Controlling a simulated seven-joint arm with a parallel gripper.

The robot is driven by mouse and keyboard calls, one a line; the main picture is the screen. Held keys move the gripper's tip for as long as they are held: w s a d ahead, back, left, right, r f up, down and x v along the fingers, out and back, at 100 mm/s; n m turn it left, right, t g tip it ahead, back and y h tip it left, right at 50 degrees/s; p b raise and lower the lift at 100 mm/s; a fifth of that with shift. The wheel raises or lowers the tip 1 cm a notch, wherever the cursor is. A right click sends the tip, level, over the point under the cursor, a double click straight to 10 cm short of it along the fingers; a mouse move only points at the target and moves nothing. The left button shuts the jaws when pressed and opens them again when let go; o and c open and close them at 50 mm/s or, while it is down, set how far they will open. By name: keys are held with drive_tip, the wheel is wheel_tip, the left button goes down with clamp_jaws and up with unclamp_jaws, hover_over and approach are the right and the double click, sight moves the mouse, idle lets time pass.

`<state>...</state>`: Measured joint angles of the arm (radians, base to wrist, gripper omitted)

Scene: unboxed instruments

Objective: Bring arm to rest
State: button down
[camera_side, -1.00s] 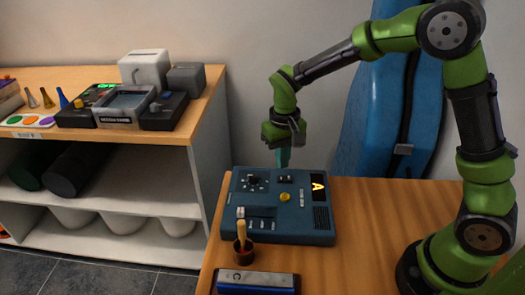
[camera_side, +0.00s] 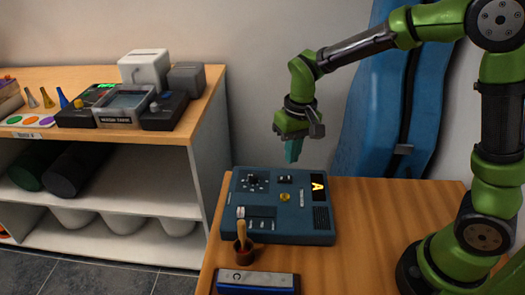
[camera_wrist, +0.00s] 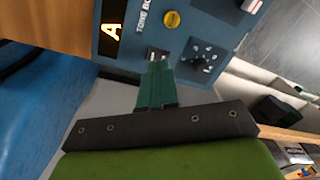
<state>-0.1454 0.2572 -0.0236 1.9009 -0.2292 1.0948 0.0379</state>
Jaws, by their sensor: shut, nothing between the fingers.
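My gripper (camera_side: 292,149) has teal fingers that are together with nothing between them. It hangs in the air above the far edge of a blue instrument box (camera_side: 275,226), apart from it. The box lies on the wooden table and has a yellow knob (camera_side: 285,197), a lit yellow letter A (camera_side: 318,187), a black dial and small switches. In the wrist view, the shut fingers (camera_wrist: 158,70) point toward the box's panel, over a small switch (camera_wrist: 157,55); the dial (camera_wrist: 203,63) shows to their right.
A blue case (camera_side: 375,125) leans on the wall behind. A shelf (camera_side: 200,122) with devices stands left. The table's right side is clear.

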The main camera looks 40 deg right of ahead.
drive_tip(key=s+d+r+m+t+y, duration=0.1)
drive_tip(key=s+d+r+t, duration=0.1)
drive_tip(key=s+r+t, duration=0.4)
drive_tip(key=shift+s+d+r+t, duration=0.3)
drive_tip(key=shift+s+r, duration=2.4)
drive_tip(key=shift+s, duration=1.75)
